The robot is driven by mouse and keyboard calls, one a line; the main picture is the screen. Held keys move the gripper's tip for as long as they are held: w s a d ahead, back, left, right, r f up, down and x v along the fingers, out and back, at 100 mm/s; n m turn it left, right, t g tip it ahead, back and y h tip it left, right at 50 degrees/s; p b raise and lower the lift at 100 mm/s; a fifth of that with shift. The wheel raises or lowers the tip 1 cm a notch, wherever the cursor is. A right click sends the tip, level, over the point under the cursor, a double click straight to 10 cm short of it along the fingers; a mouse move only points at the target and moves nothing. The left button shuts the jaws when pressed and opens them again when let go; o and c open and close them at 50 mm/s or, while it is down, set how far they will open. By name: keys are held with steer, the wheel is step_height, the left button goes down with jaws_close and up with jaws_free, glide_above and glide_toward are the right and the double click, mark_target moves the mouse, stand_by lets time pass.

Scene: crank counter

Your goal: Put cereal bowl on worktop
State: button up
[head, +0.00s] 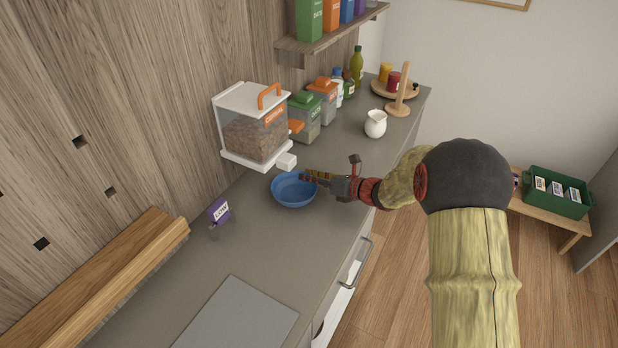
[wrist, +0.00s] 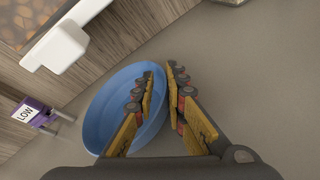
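The blue cereal bowl (head: 293,191) is on the grey worktop (head: 262,240), just in front of the cereal dispenser's white spout. It looks empty. My gripper (head: 312,177) comes in from the right at the bowl's right rim. In the wrist view the bowl (wrist: 110,108) lies at the left, with one finger inside it and the other outside, its rim between them. The gripper (wrist: 160,72) has a narrow gap at the fingertips, and I cannot tell whether both press on the wall. I cannot tell whether the bowl's base touches the worktop.
The cereal dispenser (head: 253,131) with its spout (head: 286,161) stands close behind the bowl. A purple LOW sign (head: 219,211) stands to the left. Canisters (head: 306,116), a white jug (head: 375,124) and a wooden stand (head: 399,97) are farther back. The worktop in front of the bowl is clear, up to a grey panel (head: 238,318).

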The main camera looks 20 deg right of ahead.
steer(key=shift+o, duration=1.2)
steer(key=shift+r, duration=0.15)
steer(key=p+v, duration=0.4)
steer(key=v, duration=0.7)
steer(key=shift+s+d+r, duration=0.15)
steer(key=shift+s+d, duration=0.05)
steer(key=shift+d, duration=0.05)
steer(key=shift+s+a+r, duration=0.1)
steer(key=shift+s+r, duration=0.05)
steer(key=shift+s, duration=0.05)
steer(key=s+a+r+n+g, duration=0.4)
steer(key=s+a+n, duration=0.3)
steer(key=n, duration=0.1)
steer(key=s+a+r+n+g, duration=0.3)
steer(key=s+a+r+n, duration=0.2)
steer(key=s+a+n, duration=0.25)
steer(key=s+d+r+n+h, duration=0.2)
steer(key=s+n+h, duration=0.1)
steer(key=s+n, duration=0.2)
steer(key=s+d+r+n+h, duration=0.1)
steer(key=s+d+n+h, duration=0.1)
steer(key=s+n, duration=0.4)
steer(key=s+d+r+n+t+h, duration=0.1)
steer(key=s+d+r+n+h, duration=0.1)
steer(key=s+n, duration=0.3)
steer(key=n+h, duration=0.1)
steer(key=n, duration=0.2)
steer(key=shift+s+r+h, duration=0.3)
